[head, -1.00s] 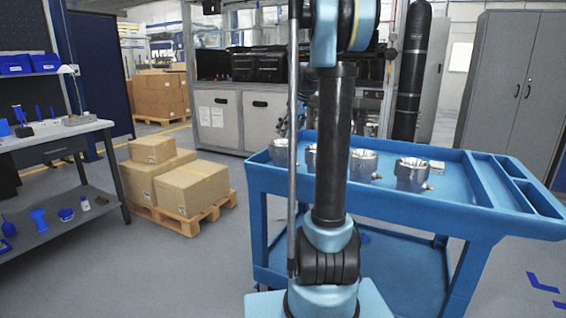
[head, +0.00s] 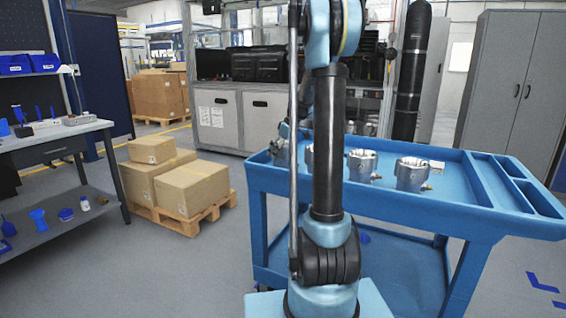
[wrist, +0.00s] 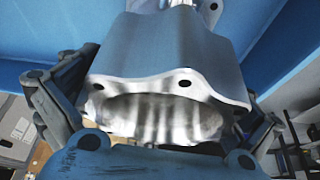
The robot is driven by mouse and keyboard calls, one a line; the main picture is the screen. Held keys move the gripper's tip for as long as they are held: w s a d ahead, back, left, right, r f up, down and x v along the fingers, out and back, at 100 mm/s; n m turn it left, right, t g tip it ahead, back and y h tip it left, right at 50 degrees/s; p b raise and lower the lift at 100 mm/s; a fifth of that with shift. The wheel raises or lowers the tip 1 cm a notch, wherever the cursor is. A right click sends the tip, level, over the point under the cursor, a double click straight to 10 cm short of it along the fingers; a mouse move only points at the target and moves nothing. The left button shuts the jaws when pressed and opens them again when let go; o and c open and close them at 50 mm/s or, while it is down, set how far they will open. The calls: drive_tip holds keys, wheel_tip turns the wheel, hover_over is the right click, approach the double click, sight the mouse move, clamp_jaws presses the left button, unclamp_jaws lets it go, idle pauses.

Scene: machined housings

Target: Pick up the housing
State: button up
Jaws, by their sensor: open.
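A silver machined housing (wrist: 165,65) fills the middle of the wrist view, its scalloped flange and open bore facing the camera. My gripper (wrist: 160,112) is open, with one finger linkage at the left of this housing and one at the right. Its fingertips are hidden, so contact cannot be told. In the head view several similar housings stand in a row on the blue cart: one at the far left (head: 279,152), one partly behind my arm (head: 309,158), one right of my arm (head: 362,165), and the rightmost (head: 412,174). My arm hides most of the gripper there.
The blue cart (head: 470,215) has a raised rim and empty compartments at its right end. Cardboard boxes (head: 191,187) on a pallet stand left of it, and a workbench (head: 50,146) at the far left. A grey cabinet (head: 510,85) stands behind right.

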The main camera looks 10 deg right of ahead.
drive_tip(key=shift+f, duration=0.1)
drive_tip(key=c, duration=1.4)
drive_tip(key=shift+c, duration=0.4)
drive_tip(key=shift+r, duration=0.2)
